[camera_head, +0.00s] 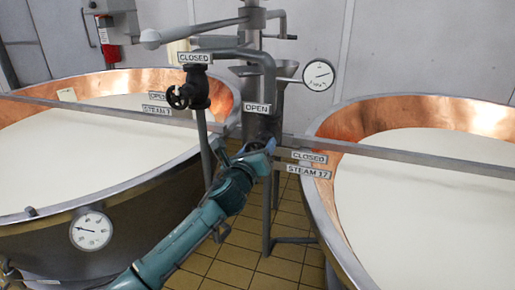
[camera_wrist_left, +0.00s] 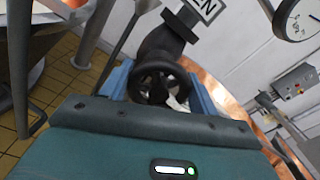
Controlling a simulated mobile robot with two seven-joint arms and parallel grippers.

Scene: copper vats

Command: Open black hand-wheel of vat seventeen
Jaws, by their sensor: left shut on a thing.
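The black hand-wheel (camera_wrist_left: 158,88) sits at the end of a dark valve body in the left wrist view, between the two blue fingers. My left gripper (camera_wrist_left: 160,80) is shut on this wheel, with one finger on each side of its rim. In the head view my left gripper (camera_head: 262,147) reaches the valve below the OPEN sign (camera_head: 257,107) and hides most of the wheel. The STEAM 17 label (camera_head: 309,173) and a CLOSED sign (camera_head: 309,157) hang just to the right, beside the right-hand copper vat (camera_head: 400,110). My right gripper is not in view.
A second black hand-wheel (camera_head: 180,96) stands upper left under a CLOSED sign (camera_head: 194,58), near the STEAM 7 label (camera_head: 157,110). The left vat (camera_head: 150,82) and metal pipes crowd the arm. Tiled floor (camera_head: 235,260) shows between the vats.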

